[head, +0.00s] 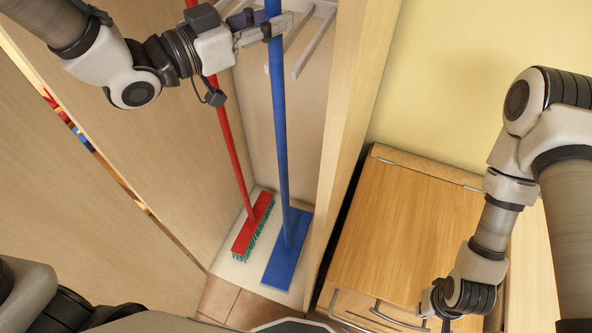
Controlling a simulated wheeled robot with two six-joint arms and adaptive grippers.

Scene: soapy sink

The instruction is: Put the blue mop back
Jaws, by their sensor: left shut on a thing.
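The blue mop (281,140) stands nearly upright inside a tall, narrow wooden closet (341,130). Its flat blue head is low over the closet's pale floor (263,277) and appears to rest on it. My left gripper (268,29) is shut on the upper part of the mop's handle, near the rack at the top. The handle's top end is out of view. My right gripper (437,310) hangs low at the right, by the wooden cabinet, away from the mop. Its fingers are too small and dark to tell whether they are open.
A red broom (238,170) with green bristles stands just left of the mop. Pale rack prongs (312,45) stick out at the top of the closet. A wooden cabinet (405,225) with metal handles stands to the right. A pale wooden panel (85,190) fills the left.

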